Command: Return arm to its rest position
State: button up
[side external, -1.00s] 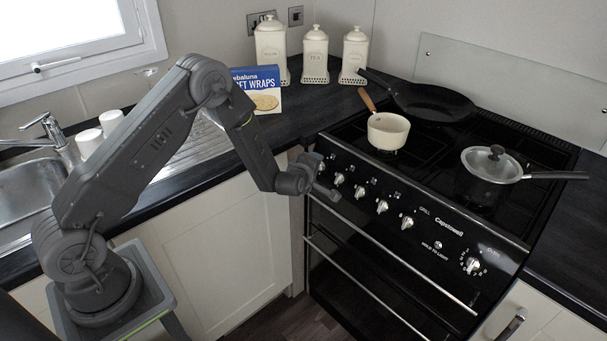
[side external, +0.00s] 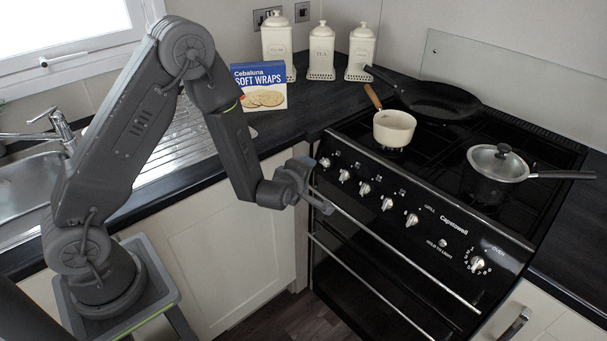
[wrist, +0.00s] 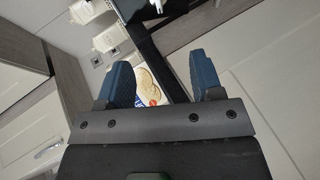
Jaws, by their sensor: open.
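My gripper (side external: 316,188) is in front of the oven's left front edge, below the knobs and apart from the counter. In the wrist view my gripper (wrist: 158,82) shows two blue-grey fingers spread apart with nothing held between them. My arm bends up over the sink side and down to the gripper.
The black stove (side external: 425,215) carries a cream saucepan (side external: 394,128), a black frying pan (side external: 437,98) and a lidded pan (side external: 497,164). A soft wraps box (side external: 260,88) and three cream canisters (side external: 321,52) stand behind on the counter. The sink (side external: 28,188) is at left.

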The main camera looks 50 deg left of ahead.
jog(key=s+d+r+m+g+h, duration=0.1)
jog(key=s+d+r+m+h, duration=0.25)
jog(key=r+m, duration=0.35)
jog(key=s+d+r+m+g+h, duration=0.1)
jog(key=s+d+r+m+h, duration=0.25)
jog(key=r, duration=0.55)
jog(key=s+r+m+g, duration=0.2)
jog(key=s+m, duration=0.3)
jog(key=s, duration=0.5)
jog(key=s+r+m+g+y, duration=0.1)
jog(key=s+r+m, duration=0.3)
jog(key=s, duration=0.6)
jog(key=shift+a+m+g, duration=0.2)
jog(key=shift+m+g, duration=0.5)
jog(key=shift+m, duration=0.25)
